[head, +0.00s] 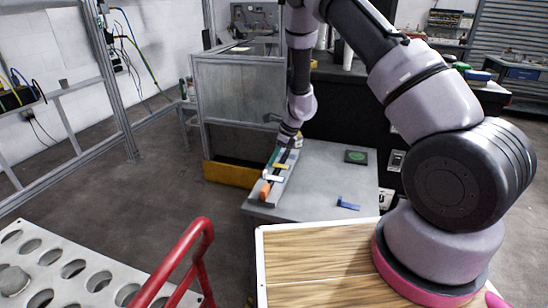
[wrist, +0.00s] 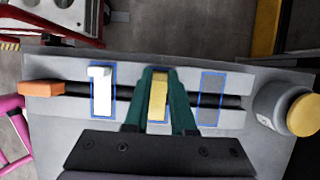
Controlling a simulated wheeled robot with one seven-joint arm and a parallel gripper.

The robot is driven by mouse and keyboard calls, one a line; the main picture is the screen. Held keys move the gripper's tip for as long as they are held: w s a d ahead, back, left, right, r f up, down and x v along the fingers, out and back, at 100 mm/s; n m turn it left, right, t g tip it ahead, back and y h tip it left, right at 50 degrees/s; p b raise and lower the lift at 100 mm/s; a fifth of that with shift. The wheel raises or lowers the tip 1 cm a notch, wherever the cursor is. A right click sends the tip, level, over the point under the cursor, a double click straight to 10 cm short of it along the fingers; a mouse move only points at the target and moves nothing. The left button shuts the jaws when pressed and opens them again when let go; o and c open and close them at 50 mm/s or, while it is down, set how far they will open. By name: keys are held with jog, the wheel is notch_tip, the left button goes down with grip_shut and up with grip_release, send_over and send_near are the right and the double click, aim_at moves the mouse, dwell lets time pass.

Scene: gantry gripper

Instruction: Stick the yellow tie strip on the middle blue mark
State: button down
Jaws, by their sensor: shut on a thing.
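The yellow tie strip (wrist: 158,97) is between the green fingers of my gripper (wrist: 158,100) in the wrist view. My gripper is shut on it, over the middle of the grey rail fixture (wrist: 225,70) and its dark cable. The middle blue mark is mostly hidden by the fingers and strip; I cannot tell whether the strip touches it. A white strip (wrist: 102,98) lies across the left blue mark (wrist: 93,108). The right blue mark (wrist: 210,97) is bare. In the head view, my gripper (head: 281,157) is low over the fixture, partly hidden by the wrist.
An orange block (wrist: 42,88) is at the cable's left end, and a grey cylinder with a yellow cap (wrist: 300,115) is at the right. In the head view, a blue piece (head: 348,205) and a dark square with a green disc (head: 356,157) lie on the otherwise clear grey table (head: 325,180).

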dwell(0.3)
jog(key=c, duration=0.7)
grip_release()
jog(key=o, duration=0.5)
notch_tip(320, 180, up, 7)
